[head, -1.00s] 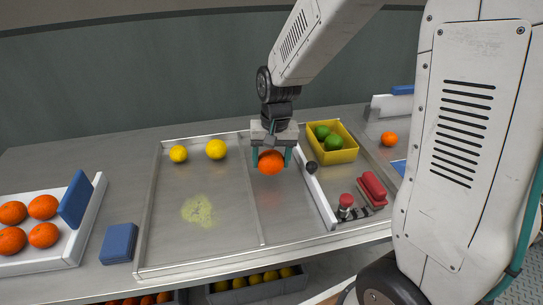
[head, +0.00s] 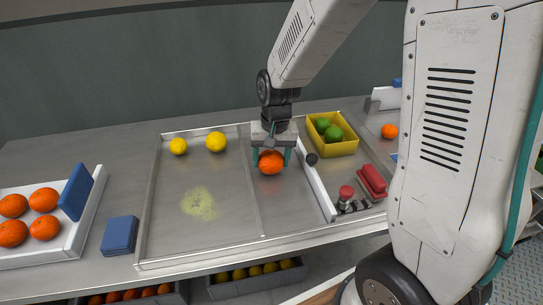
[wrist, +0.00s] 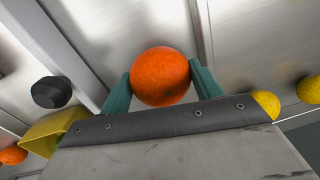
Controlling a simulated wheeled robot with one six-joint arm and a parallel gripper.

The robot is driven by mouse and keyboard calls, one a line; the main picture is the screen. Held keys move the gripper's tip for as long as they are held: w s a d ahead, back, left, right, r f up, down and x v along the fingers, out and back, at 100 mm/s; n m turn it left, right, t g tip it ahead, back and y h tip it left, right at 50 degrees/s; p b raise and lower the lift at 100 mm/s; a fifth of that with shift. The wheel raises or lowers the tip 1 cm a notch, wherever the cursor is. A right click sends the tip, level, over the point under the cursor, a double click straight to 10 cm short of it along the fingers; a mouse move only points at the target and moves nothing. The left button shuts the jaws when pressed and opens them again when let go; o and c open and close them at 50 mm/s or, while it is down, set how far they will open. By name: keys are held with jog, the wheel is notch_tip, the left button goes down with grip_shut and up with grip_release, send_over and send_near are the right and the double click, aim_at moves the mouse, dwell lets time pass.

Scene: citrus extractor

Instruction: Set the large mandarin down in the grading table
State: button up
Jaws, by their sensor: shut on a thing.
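The large mandarin (head: 270,162) is a bright orange fruit between the teal fingers of my gripper (head: 271,158). In the wrist view the mandarin (wrist: 160,77) sits between both fingertips, and my gripper (wrist: 160,88) is shut on it. The grading table (head: 215,242) is a shallow metal tray with a raised rim and a thin divider. The mandarin is over its right-hand compartment, low near the surface; I cannot tell whether it touches.
Two yellow lemons (head: 216,142) and a yellowish stain (head: 199,203) are in the left compartment. A white bar (head: 315,180) and dark knob (head: 311,159) stand right of the mandarin.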

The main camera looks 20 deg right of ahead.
jog(key=o, duration=1.1)
jog(key=shift+o, duration=0.2)
jog(key=r, duration=0.8)
jog(key=shift+s+d, duration=0.1)
jog(key=shift+d, duration=0.2)
jog(key=shift+f, duration=0.1)
jog(key=s+d+r+n, duration=0.1)
jog(key=s+r, duration=0.4)
jog(key=s, duration=0.6)
jog(key=s+d+r+n, duration=0.1)
jog(key=s+r, duration=0.4)
jog(key=s, duration=0.7)
jog(key=shift+s+d+r+n+t+h, duration=0.15)
jog(key=shift+d+n+t+h, duration=0.2)
jog(key=shift+n, duration=0.55)
